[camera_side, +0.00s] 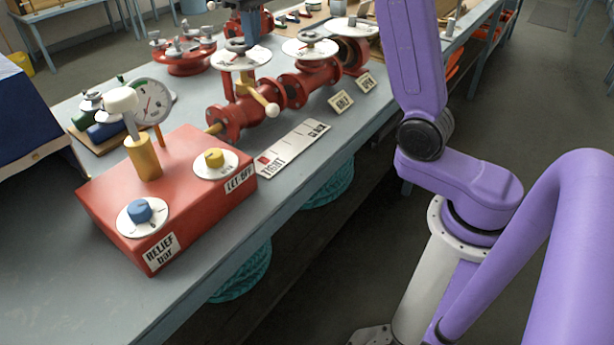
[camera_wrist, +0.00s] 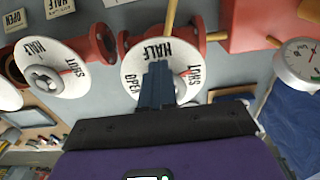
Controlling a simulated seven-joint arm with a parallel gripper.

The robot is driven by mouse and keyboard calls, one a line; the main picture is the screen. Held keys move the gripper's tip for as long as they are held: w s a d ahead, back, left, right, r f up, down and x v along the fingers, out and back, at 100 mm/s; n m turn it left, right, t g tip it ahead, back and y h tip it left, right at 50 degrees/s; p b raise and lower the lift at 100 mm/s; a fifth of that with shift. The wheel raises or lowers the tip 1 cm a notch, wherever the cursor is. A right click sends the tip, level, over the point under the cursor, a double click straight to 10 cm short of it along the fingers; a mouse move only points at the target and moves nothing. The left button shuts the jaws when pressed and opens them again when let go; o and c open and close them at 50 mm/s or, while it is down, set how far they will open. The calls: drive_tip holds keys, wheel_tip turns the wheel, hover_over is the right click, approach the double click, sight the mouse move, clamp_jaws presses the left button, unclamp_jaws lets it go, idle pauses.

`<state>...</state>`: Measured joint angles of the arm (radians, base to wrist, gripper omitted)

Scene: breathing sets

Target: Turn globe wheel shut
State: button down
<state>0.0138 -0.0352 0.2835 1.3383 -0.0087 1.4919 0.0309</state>
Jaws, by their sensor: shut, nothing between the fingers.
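My gripper (camera_wrist: 158,68) is shut, its blue fingers together over the middle of a white dial (camera_wrist: 140,60) marked OPEN, HALF and SHUT. A grey hub or wheel is partly hidden behind the fingers. A red mark lies on the dial's right part, near SHUT. In the side view my gripper (camera_side: 237,43) points down at the same dial (camera_side: 258,59), on the nearest valve of the red pipe (camera_side: 226,120). I cannot tell whether the fingertips touch the wheel. A second dial (camera_wrist: 70,52) with a grey handwheel (camera_wrist: 43,80) sits to the left in the wrist view.
A red box (camera_side: 185,195) with a blue knob (camera_side: 139,211), a yellow knob (camera_side: 214,157) and a gauge (camera_side: 152,102) stands at the near end. More valves and a red flange piece (camera_side: 184,65) stand around. A scale strip (camera_side: 293,149) lies along the bench edge.

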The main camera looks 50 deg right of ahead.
drive_tip(key=shift+a+f, duration=0.35)
drive_tip(key=shift+a, duration=0.2)
drive_tip(key=shift+a+f, duration=0.3)
drive_tip(key=shift+a, duration=0.25)
drive_tip(key=shift+s+a+g, duration=0.15)
drive_tip(key=shift+s+g, duration=0.15)
wheel_tip(320, 180, up, 6)
drive_tip(key=shift+d+r, duration=0.15)
drive_tip(key=shift+d, duration=0.15)
